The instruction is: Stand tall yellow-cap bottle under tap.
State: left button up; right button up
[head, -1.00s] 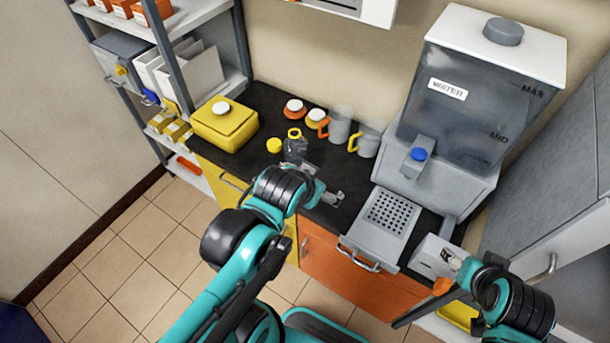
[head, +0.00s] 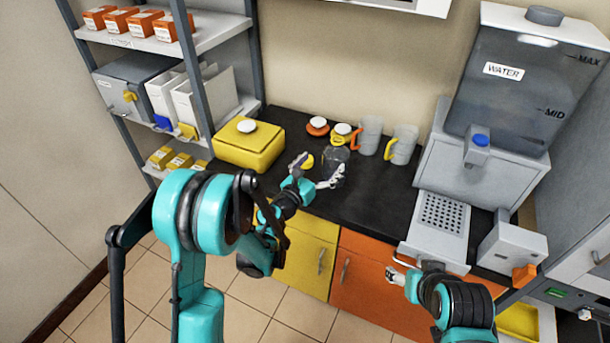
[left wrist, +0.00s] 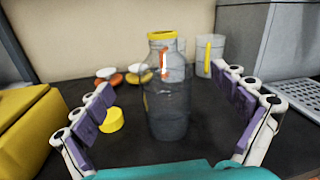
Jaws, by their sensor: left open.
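A clear bottle with a yellow neck ring (head: 336,156) stands upright on the dark counter; in the left wrist view the bottle (left wrist: 168,110) is centred between the finger pads. A loose yellow cap (head: 307,162) lies on the counter to its left. My left gripper (head: 317,170) is open, its fingers spread on either side of the bottle, with visible gaps in the wrist view. The tap (head: 478,152), with a blue button, juts from the water tank (head: 525,85) above a perforated drip tray (head: 442,214). My right gripper (head: 394,272) is low by the counter's front edge; its jaws are too small to read.
Behind the bottle are an orange-and-white lid (head: 318,125), a yellow-and-white lid (head: 341,129) and two mugs (head: 369,135) (head: 402,145). A yellow box (head: 249,148) stands left. A grey box with an orange part (head: 512,248) sits right of the tray. Counter between mugs and tray is clear.

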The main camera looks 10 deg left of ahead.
aim_at(336, 156)
pick_arm(q)
jog(key=shift+s+d+f+m+g+h, duration=0.15)
jog(key=shift+f+m, duration=0.25)
jog(key=shift+f, duration=0.2)
jog(key=shift+s+a+f+m+g+h, duration=0.15)
jog(key=shift+f+m, duration=0.25)
jog(key=shift+f, duration=0.2)
jog(key=shift+d+f, duration=0.15)
jog(key=shift+f, duration=0.2)
jog(key=shift+m, duration=0.3)
jog(key=b+x, duration=0.2)
jog(key=x, duration=0.5)
jog(key=shift+w+r, duration=0.2)
jog(key=shift+w, duration=0.15)
pick_arm(e)
jog(key=f, duration=0.1)
jog(key=a+f, duration=0.1)
jog(key=shift+s+f, duration=0.1)
jog(key=shift+f, duration=0.3)
pick_arm(q)
jog(key=shift+r, duration=0.1)
jog(key=c, duration=1.7)
